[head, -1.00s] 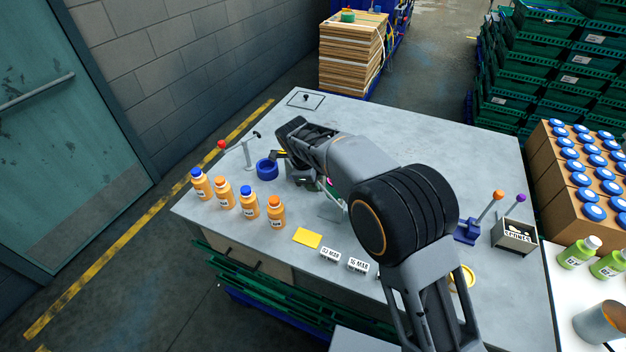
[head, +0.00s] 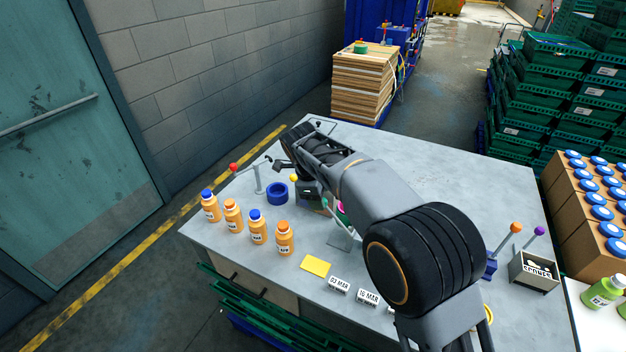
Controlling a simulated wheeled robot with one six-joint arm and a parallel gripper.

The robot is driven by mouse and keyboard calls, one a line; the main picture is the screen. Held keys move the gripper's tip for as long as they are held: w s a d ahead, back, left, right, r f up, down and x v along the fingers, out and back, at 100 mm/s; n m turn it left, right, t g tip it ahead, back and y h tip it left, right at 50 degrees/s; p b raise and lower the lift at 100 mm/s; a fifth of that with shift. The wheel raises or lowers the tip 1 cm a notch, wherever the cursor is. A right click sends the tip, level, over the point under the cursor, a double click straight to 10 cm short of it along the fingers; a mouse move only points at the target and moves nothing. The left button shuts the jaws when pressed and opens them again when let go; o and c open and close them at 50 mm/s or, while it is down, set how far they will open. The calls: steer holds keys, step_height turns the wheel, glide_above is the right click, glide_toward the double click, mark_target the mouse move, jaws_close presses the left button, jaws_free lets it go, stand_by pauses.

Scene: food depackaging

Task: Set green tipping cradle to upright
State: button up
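A small green part with a pink knob, probably the green tipping cradle (head: 341,213), shows beside my forearm in the head view. It is mostly hidden behind my arm, so I cannot tell whether it is tipped or upright. A grey plate (head: 343,241) lies in front of it. My gripper (head: 283,165) is at the far left end of my arm, above the table near the yellow-knobbed dark box (head: 309,194). It is apart from the green part. Its fingers are small and dark, and I cannot tell whether they are open or shut.
A red-knobbed lever stand (head: 257,181) and a blue ring (head: 277,193) are near my gripper. Several orange bottles (head: 257,228) line the left edge. A yellow card (head: 315,265) and date blocks (head: 339,284) lie in front. The table's back right (head: 440,170) is clear.

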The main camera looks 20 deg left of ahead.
steer(key=v, duration=0.8)
steer(key=shift+r, duration=0.1)
step_height(320, 180, down, 5)
steer(key=s+n, duration=0.1)
steer(key=n, duration=0.9)
steer(key=s+d+n, duration=0.2)
steer(key=s+d, duration=0.2)
steer(key=d, duration=0.8)
steer(key=s+d+n+t+y+b, duration=0.1)
steer(key=s+d, duration=0.4)
steer(key=d, duration=0.8)
steer(key=s+d+n+t+y, duration=0.1)
steer(key=s+d+n, duration=0.2)
steer(key=d, duration=1)
steer(key=shift+s+f+n+b, duration=0.2)
steer(key=shift+s+n+b, duration=0.15)
steer(key=shift+s, duration=0.65)
